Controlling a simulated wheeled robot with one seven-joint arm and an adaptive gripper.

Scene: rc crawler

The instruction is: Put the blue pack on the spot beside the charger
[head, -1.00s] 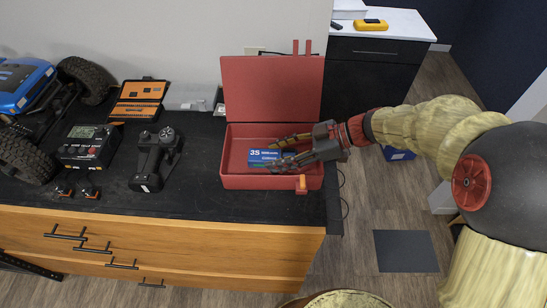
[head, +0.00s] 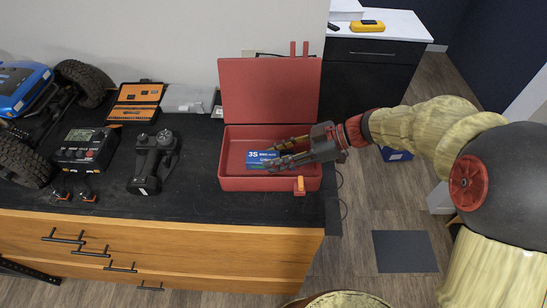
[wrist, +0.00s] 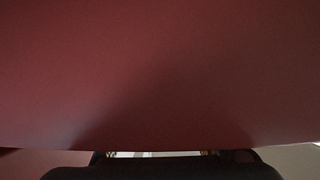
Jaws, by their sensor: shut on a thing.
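The blue pack (head: 255,156), with white "3S" lettering, is inside the open red box (head: 232,184) in the head view. My gripper (head: 272,156) reaches in from the right and is shut on the pack's right part, which the fingers partly hide. I cannot tell whether the pack touches the box floor. The charger (head: 86,148), a dark unit with a small screen, stands on the left of the black bench top. In the wrist view a red surface fills most of the picture, and my gripper's dark body shows along the bottom; the pack cannot be made out there.
The box's red lid (head: 270,90) stands upright behind my gripper. A black handheld controller (head: 153,162) stands right of the charger, with an orange-and-black case (head: 137,102) behind. A blue crawler (head: 24,88) is at far left. Bare bench (head: 190,185) lies between controller and box.

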